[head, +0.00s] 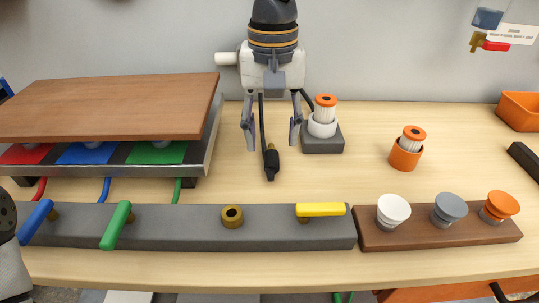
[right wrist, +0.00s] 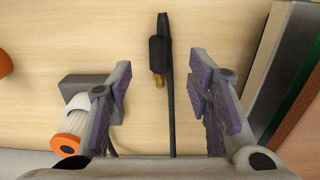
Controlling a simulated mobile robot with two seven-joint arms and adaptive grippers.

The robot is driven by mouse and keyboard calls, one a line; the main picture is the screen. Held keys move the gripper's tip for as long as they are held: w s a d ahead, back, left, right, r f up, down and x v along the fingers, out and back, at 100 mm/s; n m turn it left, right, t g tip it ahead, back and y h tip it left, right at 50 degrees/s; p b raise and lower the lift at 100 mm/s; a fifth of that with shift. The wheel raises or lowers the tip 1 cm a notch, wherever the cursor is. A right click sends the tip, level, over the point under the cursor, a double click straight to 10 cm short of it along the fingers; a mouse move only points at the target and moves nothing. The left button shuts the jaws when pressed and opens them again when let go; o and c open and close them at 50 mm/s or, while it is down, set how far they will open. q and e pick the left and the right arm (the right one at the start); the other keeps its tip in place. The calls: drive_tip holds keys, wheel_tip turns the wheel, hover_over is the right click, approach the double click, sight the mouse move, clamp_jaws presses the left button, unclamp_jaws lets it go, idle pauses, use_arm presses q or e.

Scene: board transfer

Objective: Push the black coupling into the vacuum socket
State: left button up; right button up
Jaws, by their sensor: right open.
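The black coupling (head: 271,160) is a short dark cylinder on a black cable, over the bare wood in front of my right gripper (head: 272,143). My right gripper is open and empty, its fingers on either side of the cable. In the right wrist view the coupling (right wrist: 158,52) shows its brass end toward the gap between the fingertips (right wrist: 160,75), touching neither. I cannot tell its height above the table. A round brass socket (head: 232,216), likely the vacuum socket, is open on top of the grey bar, left of the yellow lever. My left gripper is out of view.
The grey bar (head: 170,235) also carries blue (head: 36,222), green (head: 117,225) and yellow (head: 320,209) levers. A brown board (head: 110,105) lies over a tray at left. White, grey and orange knobs stand on a wooden block (head: 440,235). A filter on a grey base (head: 322,144) is close to the right finger.

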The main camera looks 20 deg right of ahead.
sight(272, 154)
drive_tip(key=f, duration=0.4)
drive_tip(key=shift+w+f+b, duration=0.2)
drive_tip(key=shift+f+b, duration=0.1)
drive_tip(key=shift+f, duration=0.1)
drive_tip(key=shift+w+f, duration=0.1)
drive_tip(key=shift+f, duration=0.15)
clamp_jaws()
drive_tip(key=shift+r, duration=0.1)
